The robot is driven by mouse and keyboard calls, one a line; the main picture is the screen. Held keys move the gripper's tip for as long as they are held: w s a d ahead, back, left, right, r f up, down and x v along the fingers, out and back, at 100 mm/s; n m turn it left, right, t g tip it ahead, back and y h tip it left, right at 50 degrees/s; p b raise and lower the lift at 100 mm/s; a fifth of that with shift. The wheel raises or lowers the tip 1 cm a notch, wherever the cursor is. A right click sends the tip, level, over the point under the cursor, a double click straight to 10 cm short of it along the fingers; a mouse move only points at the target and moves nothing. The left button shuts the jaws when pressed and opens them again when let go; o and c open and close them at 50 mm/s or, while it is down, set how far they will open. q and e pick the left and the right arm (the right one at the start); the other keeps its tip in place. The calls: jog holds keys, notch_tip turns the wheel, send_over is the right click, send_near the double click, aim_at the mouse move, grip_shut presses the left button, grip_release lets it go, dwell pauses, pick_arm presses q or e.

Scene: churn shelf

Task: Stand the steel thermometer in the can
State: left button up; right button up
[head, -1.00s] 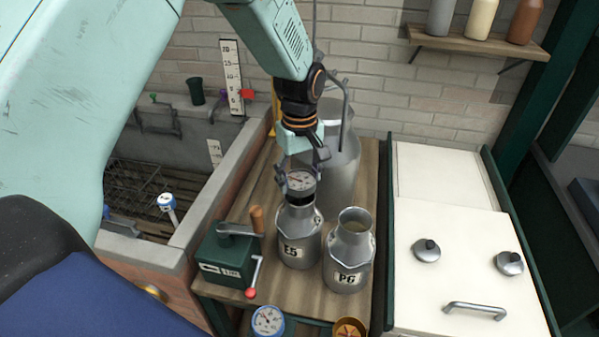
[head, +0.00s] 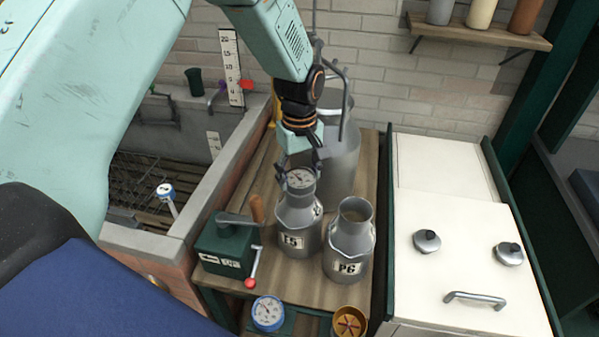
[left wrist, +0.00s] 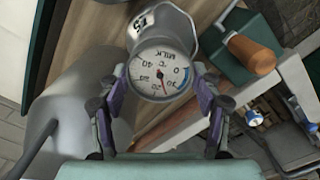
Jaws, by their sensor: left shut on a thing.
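The steel thermometer (head: 300,179) has a round white dial with a steel rim, facing up. My left gripper (head: 299,173) is shut on it, one finger on each side of the dial. The left wrist view also shows the dial (left wrist: 160,74) between the fingers. The dial sits right at the mouth of a steel milk can (head: 299,218), whose label looks like E5. The stem is hidden, and I cannot tell whether the dial rests on the rim. A second, open can (head: 350,240) marked PG stands to the right. My right gripper is not in view.
A green box with a crank (head: 228,246) stands left of the cans. A large steel can (head: 340,160) is behind. Blue-rimmed thermometers lie in front (head: 268,313) and stand by the sink (head: 166,191). A white lidded cabinet (head: 450,220) is at right.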

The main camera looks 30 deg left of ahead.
pick_arm(q)
jog(key=shift+f, duration=0.3)
jog(key=o, duration=1.2)
jog(key=shift+r, duration=0.1)
notch_tip(320, 180, up, 12)
jog(key=shift+w+f, duration=0.1)
notch_tip(320, 180, down, 12)
jog(key=shift+r, duration=0.1)
dwell(0.6)
